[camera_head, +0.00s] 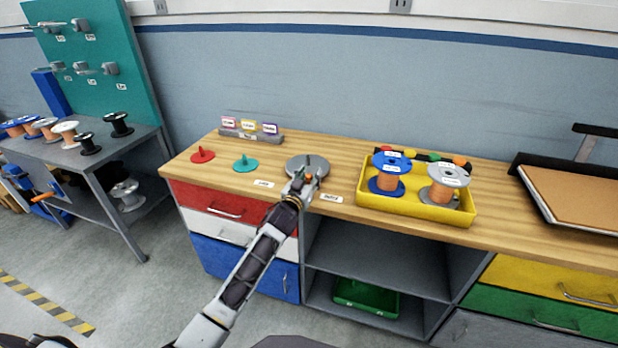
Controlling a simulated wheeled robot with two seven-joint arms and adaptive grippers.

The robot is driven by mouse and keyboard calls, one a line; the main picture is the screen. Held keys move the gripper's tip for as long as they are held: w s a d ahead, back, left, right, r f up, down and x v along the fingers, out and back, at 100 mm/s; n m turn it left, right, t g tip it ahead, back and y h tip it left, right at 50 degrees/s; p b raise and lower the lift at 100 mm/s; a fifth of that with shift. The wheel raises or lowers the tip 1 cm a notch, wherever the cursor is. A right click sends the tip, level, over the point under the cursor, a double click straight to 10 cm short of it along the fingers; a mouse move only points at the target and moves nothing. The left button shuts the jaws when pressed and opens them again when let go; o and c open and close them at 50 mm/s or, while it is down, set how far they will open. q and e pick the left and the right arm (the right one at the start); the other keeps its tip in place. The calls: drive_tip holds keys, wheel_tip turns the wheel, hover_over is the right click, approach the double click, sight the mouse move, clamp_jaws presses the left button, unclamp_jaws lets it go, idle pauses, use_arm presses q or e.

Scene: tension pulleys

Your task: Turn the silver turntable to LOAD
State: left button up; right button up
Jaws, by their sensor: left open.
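The silver turntable (294,163) is a flat grey disc on the wooden bench, left of the yellow tray. A small upright peg on it shows partly behind my gripper. My left gripper (307,177) is open at the disc's front right edge, over it or touching it; I cannot tell which. A small white label (263,184) lies at the bench's front edge to the left of the disc, and another label (331,198) lies to the right. Their print is too small to read surely. My right gripper is not in view.
A red disc (202,156) and a green disc (245,164) with pegs sit to the left. A yellow tray (416,209) with blue and silver spools stands at the right. A card holder (252,135) is behind. A grey table (83,151) with spools stands far left.

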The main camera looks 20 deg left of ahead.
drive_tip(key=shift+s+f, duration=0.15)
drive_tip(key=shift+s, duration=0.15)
use_arm(q)
drive_tip(key=c, duration=0.9)
clamp_jaws()
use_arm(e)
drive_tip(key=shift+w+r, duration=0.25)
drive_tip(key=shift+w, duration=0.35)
